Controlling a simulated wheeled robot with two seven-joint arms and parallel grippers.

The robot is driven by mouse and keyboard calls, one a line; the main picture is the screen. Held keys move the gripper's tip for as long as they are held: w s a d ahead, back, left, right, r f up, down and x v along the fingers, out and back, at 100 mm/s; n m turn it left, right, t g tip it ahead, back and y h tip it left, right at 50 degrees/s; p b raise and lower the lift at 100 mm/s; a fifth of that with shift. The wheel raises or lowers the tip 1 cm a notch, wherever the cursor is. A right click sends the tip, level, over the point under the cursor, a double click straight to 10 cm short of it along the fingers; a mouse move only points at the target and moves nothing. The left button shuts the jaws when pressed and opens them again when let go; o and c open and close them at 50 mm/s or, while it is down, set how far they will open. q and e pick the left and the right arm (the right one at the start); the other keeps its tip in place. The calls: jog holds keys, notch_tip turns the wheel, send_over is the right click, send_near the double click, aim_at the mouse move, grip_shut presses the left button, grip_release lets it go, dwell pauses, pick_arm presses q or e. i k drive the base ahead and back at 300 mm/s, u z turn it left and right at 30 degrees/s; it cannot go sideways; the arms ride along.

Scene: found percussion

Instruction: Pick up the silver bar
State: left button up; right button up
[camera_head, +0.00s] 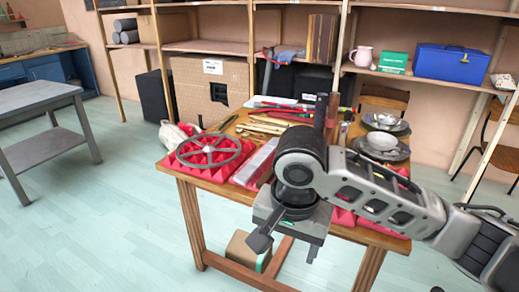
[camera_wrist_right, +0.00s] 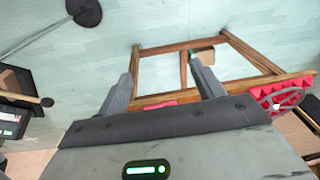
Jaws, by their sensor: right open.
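A flat, silver-grey bar (camera_head: 257,160) lies on red padding on the wooden table (camera_head: 222,191), right of a grey spoked wheel. My right arm hides part of the area beside it. My right gripper (camera_head: 286,246) hangs in front of the table's near edge, to the right of and nearer than the bar, apart from it. In the right wrist view its two fingers stand wide apart with nothing between them, and the right gripper (camera_wrist_right: 164,70) shows table legs and floor beyond. I cannot make out the bar in that view. My left gripper is not in view.
The spoked wheel (camera_head: 208,151) rests on red foam at the table's left. Sticks (camera_head: 262,127) lie behind, and metal bowls (camera_head: 382,141) stand at the right. A cardboard box (camera_head: 247,251) sits under the table. The floor to the left is clear up to a grey table (camera_head: 35,97).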

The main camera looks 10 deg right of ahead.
aim_at(244, 175)
jog(key=i, duration=1.75)
